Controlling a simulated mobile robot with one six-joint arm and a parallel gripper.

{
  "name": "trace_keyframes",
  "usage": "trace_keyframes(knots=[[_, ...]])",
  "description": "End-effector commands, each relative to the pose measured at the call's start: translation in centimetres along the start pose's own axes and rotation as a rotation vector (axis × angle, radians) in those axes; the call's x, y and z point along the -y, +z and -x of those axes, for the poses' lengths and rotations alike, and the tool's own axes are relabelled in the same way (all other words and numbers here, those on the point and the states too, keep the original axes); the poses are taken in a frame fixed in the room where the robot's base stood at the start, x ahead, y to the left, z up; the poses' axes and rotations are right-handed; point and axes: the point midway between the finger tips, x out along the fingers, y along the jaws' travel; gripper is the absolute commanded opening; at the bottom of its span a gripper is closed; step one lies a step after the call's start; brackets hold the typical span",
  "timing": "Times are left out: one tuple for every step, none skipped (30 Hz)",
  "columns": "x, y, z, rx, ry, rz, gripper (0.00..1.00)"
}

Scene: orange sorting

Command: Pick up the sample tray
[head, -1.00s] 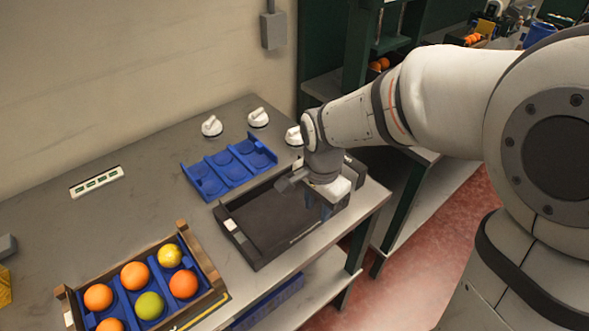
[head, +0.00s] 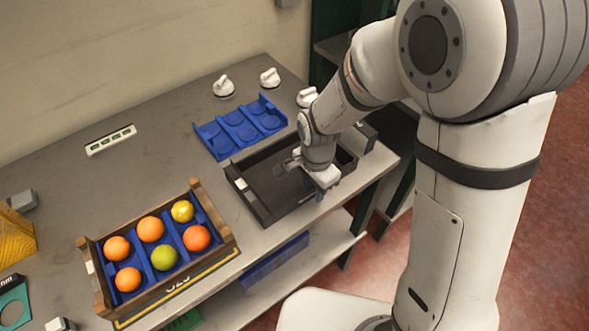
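A black open tray (head: 250,200) lies on the grey bench near its front edge; it looks empty. A wooden crate (head: 205,262) with a blue insert holds several oranges, a yellow fruit (head: 183,211) and a green fruit (head: 164,257). An empty blue moulded tray (head: 212,138) lies behind the black tray. Which of these is the sample tray, I cannot tell. My gripper (head: 323,192) points down over the right front part of the black tray. Its fingers are small and partly hidden, so contact and opening are unclear.
White knob-like objects (head: 223,86) stand along the back of the bench (head: 150,180). A white strip with green marks (head: 110,140) lies at the back left. A yellow item (head: 14,238) and a teal piece (head: 12,298) lie at the left. The bench middle is clear.

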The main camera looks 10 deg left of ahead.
Motion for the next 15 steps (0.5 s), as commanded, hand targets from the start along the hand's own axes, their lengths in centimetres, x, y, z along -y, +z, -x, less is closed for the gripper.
trace_keyframes(knots=[[-0.01, -0.01, 0.01, 0.000, 0.000, 0.000, 0.32], [-0.01, -0.01, 0.01, 0.000, 0.000, 0.000, 0.31], [-0.01, -0.02, 0.02, 0.000, 0.000, 0.000, 0.27], [-0.01, -0.02, 0.02, 0.000, 0.000, 0.000, 0.25], [-0.02, -0.02, 0.02, 0.000, 0.000, 0.000, 0.23], [-0.02, -0.03, 0.03, 0.000, 0.000, -0.001, 0.19], [-0.02, -0.03, 0.03, 0.000, 0.000, -0.001, 0.17], [-0.02, -0.03, 0.03, 0.000, 0.000, -0.001, 0.14], [-0.02, -0.03, 0.03, 0.000, 0.000, -0.001, 0.11], [-0.02, -0.04, 0.03, 0.000, 0.000, -0.001, 0.09], [-0.03, -0.04, 0.03, 0.000, 0.000, -0.001, 0.06], [-0.03, -0.04, 0.04, 0.000, 0.000, -0.001, 0.03], [-0.03, -0.04, 0.04, 0.000, 0.000, -0.001, 0.00], [-0.03, -0.05, 0.04, 0.000, 0.000, -0.001, 0.00], [-0.03, -0.05, 0.04, 0.000, 0.000, -0.001, 0.00]])
